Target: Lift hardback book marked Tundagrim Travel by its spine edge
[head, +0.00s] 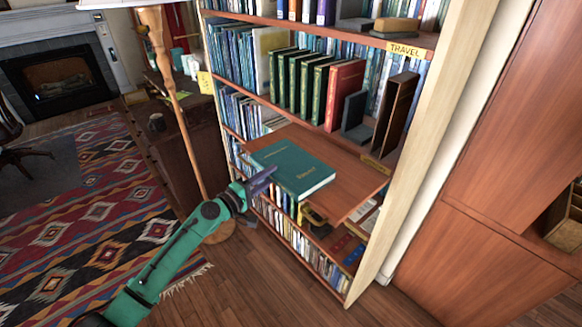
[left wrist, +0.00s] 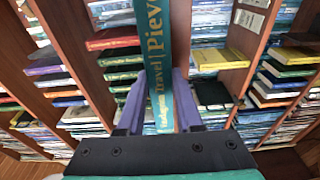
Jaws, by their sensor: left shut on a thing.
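The teal hardback book (head: 300,163) lies flat, cover up, at the pull-out shelf (head: 345,200) of the bookcase. I cannot tell whether it rests on the board or sits just above it. In the left wrist view, the teal spine (left wrist: 153,55) shows "Travel" and large letters starting "Pieve"; the smaller word beside "Travel" is partly legible. My left gripper (head: 265,178), with purple fingers, is at the book's near left edge. In the left wrist view its fingers (left wrist: 160,105) are on either side of the spine, shut on the book. My right gripper is not in view.
Green books (head: 297,82) and a red book (head: 344,92) stand on the shelf above, under a yellow "TRAVEL" label (head: 405,50). A wooden lamp pole (head: 175,95) stands left of the bookcase. Open floor (head: 250,275) lies in front.

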